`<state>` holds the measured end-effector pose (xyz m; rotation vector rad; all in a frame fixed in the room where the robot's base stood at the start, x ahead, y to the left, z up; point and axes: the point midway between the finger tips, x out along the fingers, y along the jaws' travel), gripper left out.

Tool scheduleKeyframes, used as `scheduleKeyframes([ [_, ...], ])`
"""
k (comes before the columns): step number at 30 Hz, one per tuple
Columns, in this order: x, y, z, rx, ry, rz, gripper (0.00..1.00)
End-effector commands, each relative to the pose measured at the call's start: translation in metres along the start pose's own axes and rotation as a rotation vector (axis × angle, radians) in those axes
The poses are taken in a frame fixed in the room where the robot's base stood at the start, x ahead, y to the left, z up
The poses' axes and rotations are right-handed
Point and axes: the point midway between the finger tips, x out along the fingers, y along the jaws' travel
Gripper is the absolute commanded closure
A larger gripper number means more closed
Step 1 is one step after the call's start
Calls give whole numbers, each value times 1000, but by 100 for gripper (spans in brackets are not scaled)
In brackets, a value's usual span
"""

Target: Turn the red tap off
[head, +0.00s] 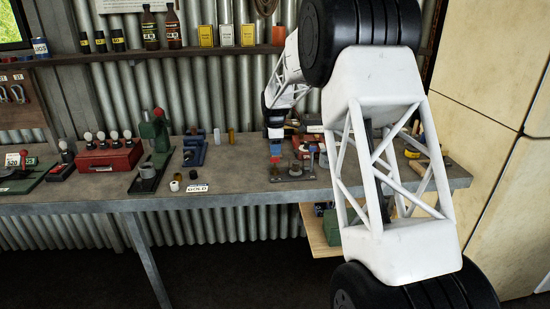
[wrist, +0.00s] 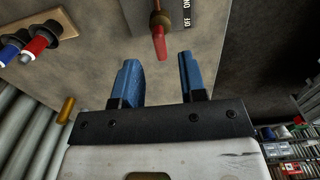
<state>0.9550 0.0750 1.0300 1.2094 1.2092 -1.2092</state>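The red tap lever (wrist: 160,43) hangs from a brass tap body (wrist: 160,20) at the top of the wrist view. A dark label (wrist: 187,13) marked ON and OFF is to its right. My gripper (wrist: 157,59) has two blue fingers set apart, with nothing held between them. The lever's tip is in line with the gap, near the fingertips; I cannot tell whether it touches either finger. In the head view my arm reaches over the bench, and my gripper is small near the bench's back; the tap cannot be made out clearly there.
A grey workbench (head: 232,178) runs along a corrugated wall, with a red box (head: 108,158) and a green press (head: 155,135) on its left part. A shelf (head: 190,52) with bottles and tins is above. In the wrist view, red (wrist: 36,42) and blue plugs sit on a wooden board.

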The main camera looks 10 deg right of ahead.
Motion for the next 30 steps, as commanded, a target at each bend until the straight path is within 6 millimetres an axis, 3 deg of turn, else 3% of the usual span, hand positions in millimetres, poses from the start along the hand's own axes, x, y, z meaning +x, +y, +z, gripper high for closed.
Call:
scheduleKeyframes([
  [9, 34, 0, 0, 0, 0, 0, 62],
  [22, 41, 0, 0, 0, 0, 0, 62],
  [23, 41, 0, 0, 0, 0, 0, 63],
  [30, 41, 0, 0, 0, 0, 0, 100],
])
